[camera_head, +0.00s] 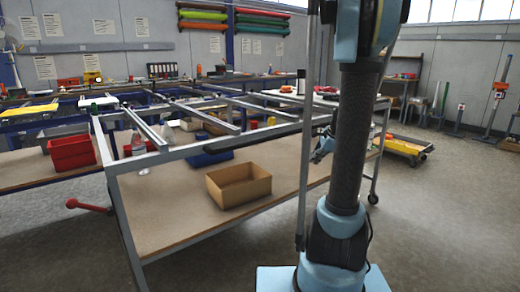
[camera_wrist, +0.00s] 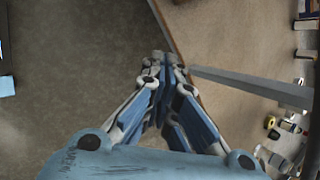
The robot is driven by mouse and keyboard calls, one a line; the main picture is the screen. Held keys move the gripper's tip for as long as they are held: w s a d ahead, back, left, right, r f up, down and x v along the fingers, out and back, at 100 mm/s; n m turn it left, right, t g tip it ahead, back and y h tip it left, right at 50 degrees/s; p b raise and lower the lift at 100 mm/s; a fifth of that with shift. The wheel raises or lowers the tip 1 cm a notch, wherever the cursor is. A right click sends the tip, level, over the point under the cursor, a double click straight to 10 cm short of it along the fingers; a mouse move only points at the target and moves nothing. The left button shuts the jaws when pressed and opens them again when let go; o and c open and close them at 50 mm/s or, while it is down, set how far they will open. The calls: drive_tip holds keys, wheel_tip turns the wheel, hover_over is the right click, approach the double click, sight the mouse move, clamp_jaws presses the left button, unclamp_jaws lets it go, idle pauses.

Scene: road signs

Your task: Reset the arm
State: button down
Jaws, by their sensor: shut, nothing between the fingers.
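My gripper (camera_wrist: 165,62) shows in the wrist view with its blue and grey fingers drawn together at the tips, shut and empty. Below it in that view is the grey floor (camera_wrist: 80,70) and the edge of a brown board. In the head view the gripper is mostly hidden behind my upright arm; a small blue and grey part (camera_head: 322,148) shows just left of the arm, in front of the metal-framed table.
A metal-framed table (camera_head: 180,222) stands close on the left, with an open cardboard box (camera_head: 239,186) on its board. A red bin (camera_head: 71,153) is farther left. A grey metal bar (camera_wrist: 250,87) runs right of my gripper. Open floor (camera_head: 450,220) lies to the right.

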drive_tip(key=s+a+n+g+h, duration=0.1)
drive_tip(key=s+a+n, duration=0.25)
drive_tip(key=s, duration=0.45)
drive_tip(key=s+a+n, duration=0.2)
drive_tip(key=s+n, duration=0.3)
drive_tip(key=s, duration=0.2)
drive_tip(key=s+f+n+g+h, duration=0.1)
drive_tip(key=s+f+n, duration=0.4)
drive_tip(key=s+n, duration=0.5)
drive_tip(key=shift+s+f+h, duration=0.2)
drive_tip(key=shift+s+h, duration=0.7)
drive_tip(key=shift+s, duration=2.75)
drive_tip(key=shift+w+f, duration=0.2)
drive_tip(key=shift+w, duration=0.3)
drive_tip(key=shift+a+n, duration=0.1)
drive_tip(key=shift+n, duration=0.15)
